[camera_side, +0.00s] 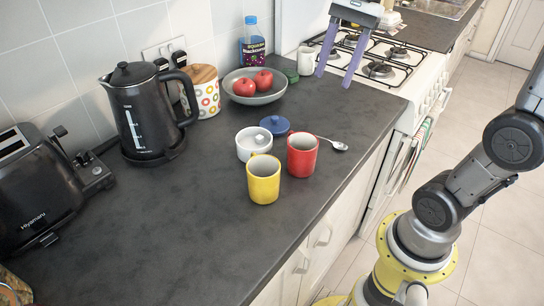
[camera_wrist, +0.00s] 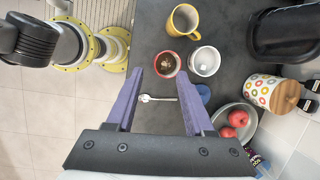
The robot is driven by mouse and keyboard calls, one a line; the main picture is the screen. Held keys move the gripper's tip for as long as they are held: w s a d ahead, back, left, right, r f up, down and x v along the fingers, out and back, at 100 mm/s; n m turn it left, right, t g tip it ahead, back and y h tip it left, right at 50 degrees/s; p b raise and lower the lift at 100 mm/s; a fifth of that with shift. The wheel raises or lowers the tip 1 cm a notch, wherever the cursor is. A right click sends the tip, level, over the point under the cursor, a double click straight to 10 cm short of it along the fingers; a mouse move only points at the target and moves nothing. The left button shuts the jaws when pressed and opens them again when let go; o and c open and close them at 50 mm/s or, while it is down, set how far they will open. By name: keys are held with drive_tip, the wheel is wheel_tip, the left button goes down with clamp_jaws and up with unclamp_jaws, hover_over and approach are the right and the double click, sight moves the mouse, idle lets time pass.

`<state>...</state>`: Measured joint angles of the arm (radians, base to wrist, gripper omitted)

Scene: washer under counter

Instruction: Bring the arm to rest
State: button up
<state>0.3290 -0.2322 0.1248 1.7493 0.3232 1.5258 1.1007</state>
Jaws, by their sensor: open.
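My gripper (camera_side: 345,55) is open and empty, with its two purple fingers spread apart. In the side view it hangs above the counter's right end, in front of the stove. It also shows in the wrist view (camera_wrist: 160,85), where the fingers point toward the mugs and a spoon lies in view between them. Nothing is between the fingers at their own height, as far as the views show. My arm's middle links are out of the side view.
The stove (camera_side: 385,65) stands behind my gripper.

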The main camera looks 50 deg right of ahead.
drive_tip(key=s+a+f+n+t+h, duration=0.2)
drive_tip(key=s+a+f+n, duration=0.2)
drive_tip(key=s+n, duration=0.35)
wheel_tip(320, 180, down, 5)
drive_tip(key=s+d+n+t+h, duration=0.1)
drive_tip(key=s+d+n+t, duration=0.1)
drive_tip(key=n, duration=0.7)
drive_tip(key=shift+s+d+f+t+h, duration=0.15)
drive_tip(key=shift+d+f+t+h, duration=0.05)
drive_tip(key=shift+d+t+h, duration=0.1)
